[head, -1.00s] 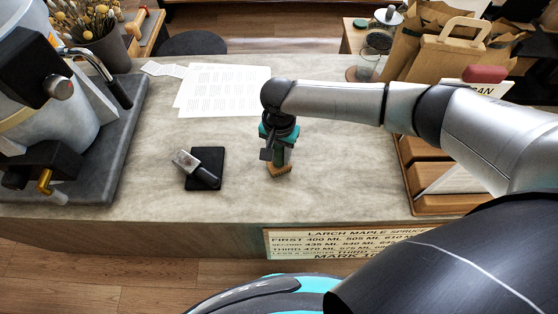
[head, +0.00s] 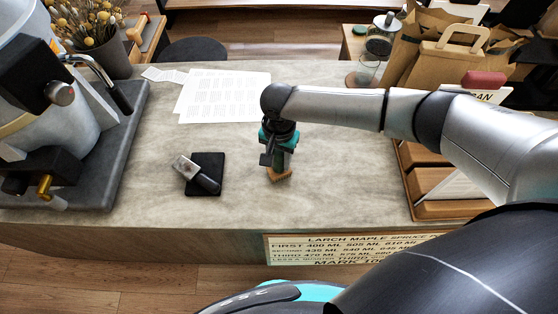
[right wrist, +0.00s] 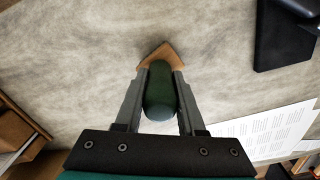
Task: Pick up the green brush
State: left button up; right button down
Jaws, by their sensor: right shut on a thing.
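The green brush has a dark green rounded handle and a tan, angular base. In the right wrist view the brush (right wrist: 160,92) stands between the two fingers of my right gripper (right wrist: 160,100), which is shut on its handle. In the head view the gripper (head: 279,158) points down over the counter, and the tan base of the brush (head: 279,174) shows below the fingers. I cannot tell whether the base touches the counter. My left gripper is not in view.
A black mat (head: 207,173) with a metal-and-black tool (head: 195,174) lies left of the brush. Printed sheets (head: 225,96) lie behind. A grey machine stands at the left, and a wooden rack (head: 425,180) at the right. The counter's front edge is close.

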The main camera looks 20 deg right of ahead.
notch_tip(320, 180, up, 20)
jog(key=p, duration=0.1)
jog(key=shift+p, duration=0.3)
jog(key=c, duration=1)
grip_release()
jog(key=shift+f, duration=0.1)
grip_shut()
